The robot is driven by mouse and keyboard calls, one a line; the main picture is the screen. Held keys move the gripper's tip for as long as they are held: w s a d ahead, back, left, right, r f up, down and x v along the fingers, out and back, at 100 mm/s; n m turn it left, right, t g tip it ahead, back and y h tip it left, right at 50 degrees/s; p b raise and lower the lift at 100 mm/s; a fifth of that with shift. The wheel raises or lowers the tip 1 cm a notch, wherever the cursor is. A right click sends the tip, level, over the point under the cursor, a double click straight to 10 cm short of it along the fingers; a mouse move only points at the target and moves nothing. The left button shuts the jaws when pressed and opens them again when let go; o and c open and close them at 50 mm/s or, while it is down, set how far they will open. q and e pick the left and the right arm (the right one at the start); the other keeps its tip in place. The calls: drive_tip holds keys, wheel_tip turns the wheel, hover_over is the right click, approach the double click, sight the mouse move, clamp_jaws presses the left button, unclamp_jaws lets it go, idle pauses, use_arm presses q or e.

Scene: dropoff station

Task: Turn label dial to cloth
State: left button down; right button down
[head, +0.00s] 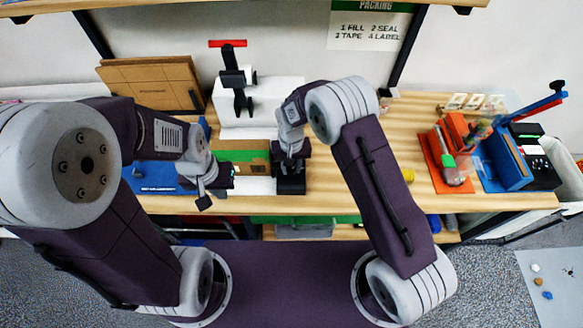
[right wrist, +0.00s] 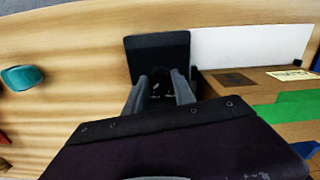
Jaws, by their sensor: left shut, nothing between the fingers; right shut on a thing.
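The label dial stands on a small black unit (head: 291,186) at the front middle of the bench. My right gripper (head: 291,152) is over this unit, pointing down. In the right wrist view the black unit (right wrist: 157,52) lies beyond the fingers, and my right gripper (right wrist: 160,88) is shut on the dark dial between its fingertips. The dial is mostly hidden by the fingers, and its markings and setting cannot be read. My left gripper (head: 205,198) is shut and empty near the bench's front edge, left of the cardboard box, apart from the dial.
A cardboard box (head: 232,144) with green tape sits just left of the dial unit, on a white surface. A white machine (head: 262,100) stands behind. Orange (head: 432,165) and blue (head: 508,160) holders stand right.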

drive_tip(key=shift+w+a+r+m, duration=0.1)
drive_tip(key=shift+m, duration=1)
drive_tip(key=shift+w+m, duration=0.1)
drive_tip(key=shift+m, duration=1)
drive_tip(key=c, duration=1.1)
unclamp_jaws()
drive_tip(key=shift+o, duration=0.2)
drive_tip(key=shift+s, duration=0.1)
drive_tip(key=shift+b, duration=0.3)
wheel_tip(320, 180, up, 9)
drive_tip(key=b, duration=0.1)
drive_tip(key=shift+b, duration=0.3)
